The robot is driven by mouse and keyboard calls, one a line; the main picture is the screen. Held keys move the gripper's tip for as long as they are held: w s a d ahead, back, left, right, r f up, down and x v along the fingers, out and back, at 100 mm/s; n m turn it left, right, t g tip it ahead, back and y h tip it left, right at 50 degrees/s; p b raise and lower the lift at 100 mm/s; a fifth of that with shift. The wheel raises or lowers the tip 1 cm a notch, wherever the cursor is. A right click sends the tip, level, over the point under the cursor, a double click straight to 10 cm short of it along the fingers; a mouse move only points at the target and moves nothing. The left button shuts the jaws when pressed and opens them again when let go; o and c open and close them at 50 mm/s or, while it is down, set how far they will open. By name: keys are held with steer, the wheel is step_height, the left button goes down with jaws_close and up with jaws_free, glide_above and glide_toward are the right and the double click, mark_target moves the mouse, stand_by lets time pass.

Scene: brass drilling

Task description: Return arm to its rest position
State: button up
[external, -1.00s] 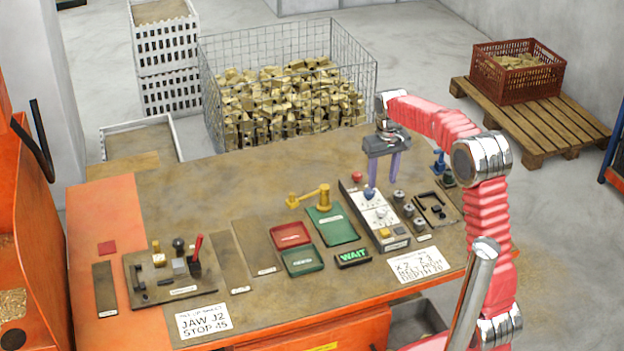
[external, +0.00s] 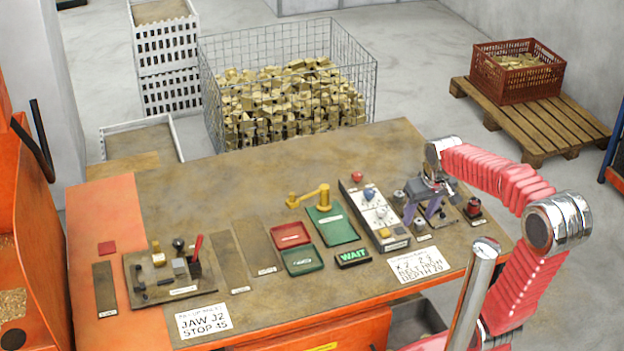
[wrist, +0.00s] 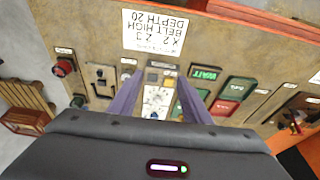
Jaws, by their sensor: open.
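My gripper (external: 421,218) is open and empty over the right part of the workbench (external: 385,150). Its two purple fingers point down, apart, and also show in the wrist view (wrist: 157,82). Nothing is between them. In the external view it is just right of the grey control box (external: 375,215) with a red button and a blue knob. In the wrist view this box (wrist: 157,98) shows between and below the fingers. My pink, segmented arm is bent, with its elbow to the right of the bench. The gripper hides part of the small fixtures on the bench's right side.
A fixture board (external: 165,275) is at the left. A red knob (external: 473,207) stands near the right edge. The back of the bench is clear.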

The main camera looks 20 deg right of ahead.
steer(key=s+r+t, duration=0.2)
steer(key=s, duration=0.7)
steer(key=shift+s+d+t, duration=0.2)
steer(key=shift+d+t, duration=0.05)
steer(key=shift+t, duration=0.05)
steer(key=shift+r, duration=0.15)
steer(key=shift+c, duration=0.2)
stand_by(2.7)
